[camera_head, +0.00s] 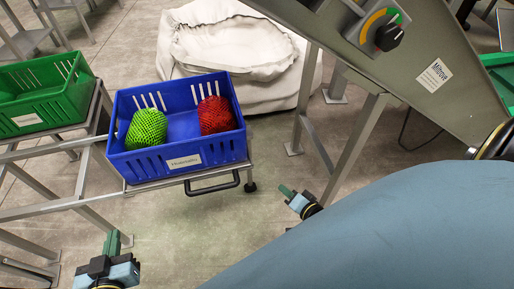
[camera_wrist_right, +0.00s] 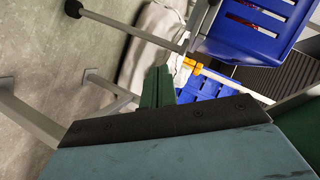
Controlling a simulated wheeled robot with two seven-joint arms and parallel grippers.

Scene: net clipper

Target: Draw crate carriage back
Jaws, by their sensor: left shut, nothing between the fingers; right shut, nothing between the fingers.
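A blue crate (camera_head: 130,160) with a white label sits on the crate carriage (camera_head: 150,184), a grey frame on rails at centre left. It holds a green netted bundle (camera_head: 147,128) and a red netted bundle (camera_head: 216,115). The carriage's black handle (camera_head: 213,188) sticks out at its front, below the crate. My left gripper (camera_head: 112,240) is shut and empty, below and left of the handle. My right gripper (camera_head: 285,190) is shut and empty, right of the handle and apart from it. Its green fingers (camera_wrist_right: 157,86) show closed together in the right wrist view, with a blue crate (camera_wrist_right: 265,30) at upper right.
A green crate (camera_head: 40,95) stands on a frame at far left. A white sack (camera_head: 235,55) lies behind the blue crate. A grey machine panel with a dial (camera_head: 388,37) and metal legs (camera_head: 350,150) stands at right. Floor (camera_head: 190,240) is clear between my grippers.

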